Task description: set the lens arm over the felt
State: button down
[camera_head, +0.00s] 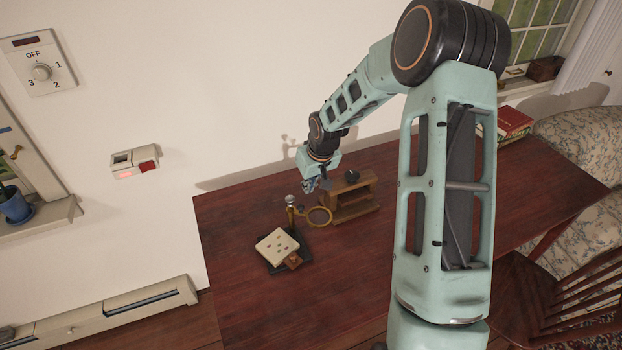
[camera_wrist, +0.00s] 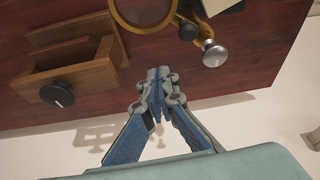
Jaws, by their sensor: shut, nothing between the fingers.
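The lens arm is a brass ring (camera_head: 331,219) on a short arm from a brass post with a silver knob (camera_head: 291,199). In the head view the ring reaches right of the post, over bare table near a small wooden stand. A black pad (camera_head: 304,252), possibly the felt, lies in front of the post, mostly hidden by a cream spotted slab (camera_head: 276,243). The lens (camera_wrist: 143,12) and silver knob (camera_wrist: 215,54) also show at the top of the wrist view. My gripper (camera_wrist: 161,77) is shut and empty, behind the post and ring; in the head view it (camera_head: 308,188) is small.
The wooden stand (camera_head: 361,209) with a black knob (camera_head: 352,175) is close to the right of my gripper. A small brown block (camera_head: 293,261) is at the slab's front edge. The wall is close behind. The table's front (camera_head: 300,315) is clear.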

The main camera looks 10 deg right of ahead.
aim_at(313, 213)
jog(key=shift+s+d+f+p, duration=0.2)
jog(key=shift+s+f+p, duration=0.2)
jog(key=shift+s+f, duration=0.35)
jog(key=shift+s+d+f+p, duration=0.15)
jog(key=shift+s+f+p, duration=0.3)
jog(key=shift+f, duration=0.5)
jog(key=shift+s, duration=0.15)
